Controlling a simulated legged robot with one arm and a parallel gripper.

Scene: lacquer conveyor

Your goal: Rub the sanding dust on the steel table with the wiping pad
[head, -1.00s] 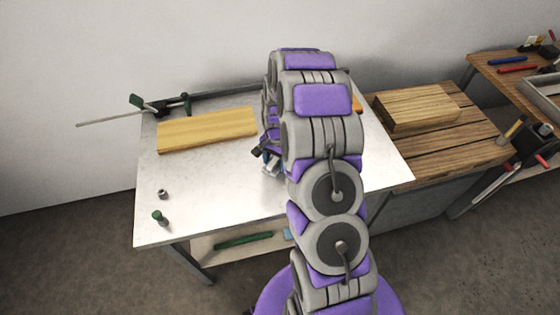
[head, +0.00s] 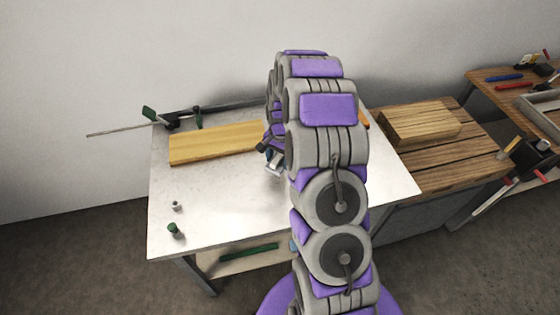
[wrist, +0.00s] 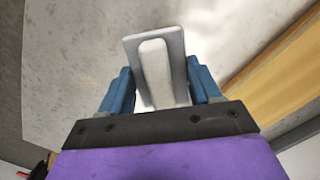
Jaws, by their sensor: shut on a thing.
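The steel table (head: 215,225) is a pale, lightly marked top in the middle of the head view; its surface also fills much of the wrist view (wrist: 235,35). In the wrist view my gripper (wrist: 160,90) is shut on the wiping pad (wrist: 133,50), a light grey piece with a raised white strip, held between two blue fingers. In the head view my gripper (head: 273,163) is over the table, mostly hidden by my arm. I cannot tell whether the pad touches the top. I cannot make out the sanding dust clearly; faint grey specks show in the wrist view.
A yellow board (head: 215,143) lies at the table's back, with a clamp (head: 185,115) behind it. Two small parts, a grey one (head: 176,206) and a green one (head: 174,231), stand front left. A wooden bench (head: 440,152) with a block (head: 418,124) adjoins on the right.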

